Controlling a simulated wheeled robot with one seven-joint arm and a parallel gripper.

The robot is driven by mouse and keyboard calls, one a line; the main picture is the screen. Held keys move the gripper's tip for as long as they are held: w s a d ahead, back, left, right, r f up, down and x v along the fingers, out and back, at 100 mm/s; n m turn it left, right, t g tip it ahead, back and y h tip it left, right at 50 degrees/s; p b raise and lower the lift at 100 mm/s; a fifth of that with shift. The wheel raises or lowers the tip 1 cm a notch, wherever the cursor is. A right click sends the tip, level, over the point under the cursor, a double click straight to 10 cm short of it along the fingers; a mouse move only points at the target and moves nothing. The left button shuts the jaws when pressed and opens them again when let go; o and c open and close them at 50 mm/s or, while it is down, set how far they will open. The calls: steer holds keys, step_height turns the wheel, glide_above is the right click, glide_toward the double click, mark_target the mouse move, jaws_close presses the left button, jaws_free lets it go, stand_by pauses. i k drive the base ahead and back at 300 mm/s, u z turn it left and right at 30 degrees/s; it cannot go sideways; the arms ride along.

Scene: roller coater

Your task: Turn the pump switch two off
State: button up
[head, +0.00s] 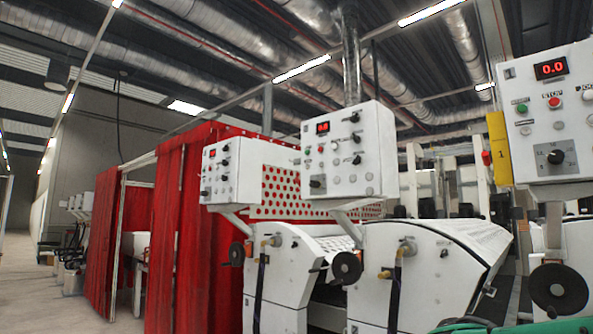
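Three white control boxes stand in a row in the head view. The nearest box (550,120) is cut off at the right edge and has a red 0.0 display, a green button, a red STOP button and a large dark rotary switch (555,157). The middle box (372,135) has several black knobs on its front and a larger dark switch (317,182) at its lower left. The far box (240,155) looks similar but smaller. The labels are too small to tell which switch is pump switch two. My gripper is out of view.
White coater machines (425,270) stand below the boxes, with black handwheels (346,267) in front. A green hose-like thing (540,328) crosses the bottom right. Red curtains (180,240) hang behind. Open floor (35,300) lies at the far left.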

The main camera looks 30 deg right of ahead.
mark_target(357, 161)
steer(key=i, duration=0.9)
steer(key=z, duration=0.1)
